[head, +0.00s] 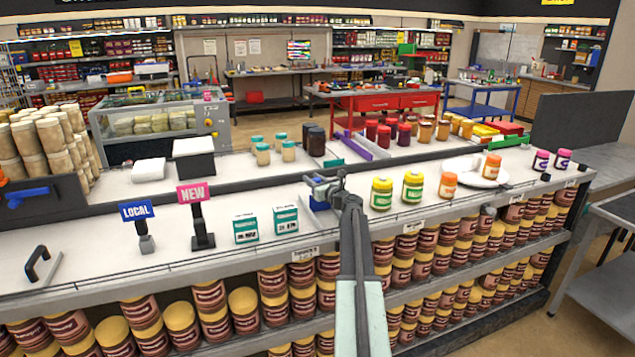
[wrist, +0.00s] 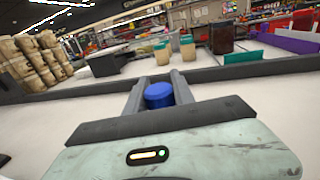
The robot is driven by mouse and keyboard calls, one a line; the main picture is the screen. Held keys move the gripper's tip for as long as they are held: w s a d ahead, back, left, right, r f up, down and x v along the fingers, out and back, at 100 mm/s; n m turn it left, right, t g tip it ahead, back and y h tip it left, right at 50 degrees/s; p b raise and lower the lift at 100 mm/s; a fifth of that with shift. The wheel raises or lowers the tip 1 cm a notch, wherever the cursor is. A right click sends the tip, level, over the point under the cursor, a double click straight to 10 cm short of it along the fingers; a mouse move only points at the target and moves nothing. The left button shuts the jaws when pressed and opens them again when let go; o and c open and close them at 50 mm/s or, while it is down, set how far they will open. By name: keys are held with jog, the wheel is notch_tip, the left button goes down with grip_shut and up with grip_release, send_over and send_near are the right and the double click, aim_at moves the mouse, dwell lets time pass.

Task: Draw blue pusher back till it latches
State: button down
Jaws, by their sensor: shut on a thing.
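The blue pusher (wrist: 159,95) shows in the wrist view as a round blue knob between the two grey fingers of my gripper (wrist: 158,88). The fingers lie on either side of it, and my gripper is shut on it. A small blue part (head: 319,203) shows just below the fingers there. My own arm and fingers hide most of the held part, and I cannot tell whether any latch is engaged.
Teal boxes (head: 286,220) stand left of my gripper, with a NEW sign (head: 193,193) beyond them. A yellow jar (head: 381,194) and others stand close on the right. Teal-lidded jars (head: 262,154) stand behind the dark rail. Bare counter lies in front of the boxes.

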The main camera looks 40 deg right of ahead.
jog(key=shift+d, duration=0.1)
jog(key=c, duration=1.1)
grip_release()
jog(key=shift+o, duration=0.2)
jog(key=shift+s, duration=0.1)
jog(key=s+a, duration=0.1)
jog(key=s, duration=0.6)
jog(key=shift+s+a, duration=0.25)
jog(key=shift+s, duration=0.05)
